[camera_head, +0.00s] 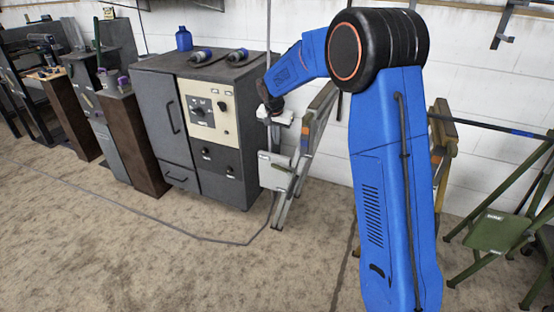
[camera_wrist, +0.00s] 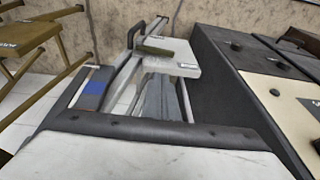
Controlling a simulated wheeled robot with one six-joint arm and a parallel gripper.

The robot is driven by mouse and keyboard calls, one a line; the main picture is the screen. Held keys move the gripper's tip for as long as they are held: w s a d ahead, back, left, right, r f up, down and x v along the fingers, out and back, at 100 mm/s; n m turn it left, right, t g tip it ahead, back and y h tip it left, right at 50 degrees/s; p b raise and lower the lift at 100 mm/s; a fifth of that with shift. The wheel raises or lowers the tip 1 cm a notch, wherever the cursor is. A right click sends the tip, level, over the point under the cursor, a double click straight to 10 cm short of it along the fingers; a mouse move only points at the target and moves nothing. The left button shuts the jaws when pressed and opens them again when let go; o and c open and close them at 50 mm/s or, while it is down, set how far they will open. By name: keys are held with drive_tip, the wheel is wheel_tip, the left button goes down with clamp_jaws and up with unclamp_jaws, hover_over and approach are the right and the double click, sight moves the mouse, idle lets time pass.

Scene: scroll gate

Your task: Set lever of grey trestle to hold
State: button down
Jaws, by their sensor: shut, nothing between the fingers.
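The grey trestle (camera_head: 303,150) stands between the dark cabinet and my blue arm in the head view. It carries a pale plate (camera_head: 274,176) low on its side; in the wrist view the plate (camera_wrist: 180,62) has a small label and a short olive bar (camera_wrist: 155,48) on it, which looks like the lever. Its setting cannot be read. My gripper (camera_head: 273,108) is at the dark end of my wrist, beside the trestle's top and above the plate. It is shut and empty. Its fingertips are hard to make out. Contact with the lever is not visible.
The dark cabinet (camera_head: 172,130) with a cream control panel stands close on the left. An ochre trestle (camera_head: 443,150) is behind my arm, with a green trestle (camera_head: 497,232) at the far right. A cable (camera_head: 190,232) crosses the carpet. Floor in front is otherwise clear.

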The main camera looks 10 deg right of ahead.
hover_over(277, 167)
wheel_tip(277, 167, down, 12)
drive_tip(key=f, duration=0.1)
drive_tip(key=shift+f, duration=0.25)
drive_tip(key=shift+a+f, duration=0.1)
idle(0.5)
